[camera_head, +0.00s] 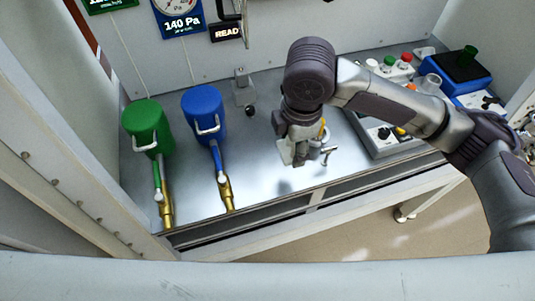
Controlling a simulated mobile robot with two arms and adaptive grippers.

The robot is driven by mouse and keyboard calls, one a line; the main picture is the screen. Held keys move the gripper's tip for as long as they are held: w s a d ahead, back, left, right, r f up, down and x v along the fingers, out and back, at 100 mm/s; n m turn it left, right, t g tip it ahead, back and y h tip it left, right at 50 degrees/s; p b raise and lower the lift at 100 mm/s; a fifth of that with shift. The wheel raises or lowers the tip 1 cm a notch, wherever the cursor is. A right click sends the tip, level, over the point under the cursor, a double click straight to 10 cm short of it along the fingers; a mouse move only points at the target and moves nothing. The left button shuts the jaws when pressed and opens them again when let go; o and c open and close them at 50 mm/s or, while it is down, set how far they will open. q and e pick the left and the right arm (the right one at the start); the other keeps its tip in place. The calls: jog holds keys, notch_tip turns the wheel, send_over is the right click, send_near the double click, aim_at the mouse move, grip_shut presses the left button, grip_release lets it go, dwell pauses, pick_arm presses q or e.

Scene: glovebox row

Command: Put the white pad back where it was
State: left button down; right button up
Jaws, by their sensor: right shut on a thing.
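My right arm comes in from the right, and my right gripper (299,158) points down over the metal bench top near its front edge. It is shut on a small whitish piece, which looks like the white pad (285,151), at the left side of the fingers. The gripper hides most of the pad. The pad seems to be a little above the bench, with a dark shadow below and to the left. My left gripper is not in view.
A green canister (147,127) and a blue canister (204,112) with brass-ended hoses stand at left. A small metal clamp-like part (328,154) and a yellow item are close to the gripper's right. Bench between blue canister and gripper is clear.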

jog(key=s+d, duration=0.1)
jog(key=d, duration=0.2)
jog(key=g+p, duration=0.1)
jog(key=p, duration=0.1)
send_over(268, 155)
notch_tip(268, 155, down, 6)
jog(key=shift+s+d+r, duration=0.1)
jog(key=shift+d+r, duration=0.05)
jog(key=shift+r, duration=0.1)
jog(key=shift+f, duration=0.2)
notch_tip(268, 155, down, 3)
jog(key=shift+f+p, duration=0.1)
jog(key=shift+p, duration=0.5)
jog(key=shift+f, duration=0.4)
jog(key=shift+f, duration=0.1)
jog(key=o, duration=1)
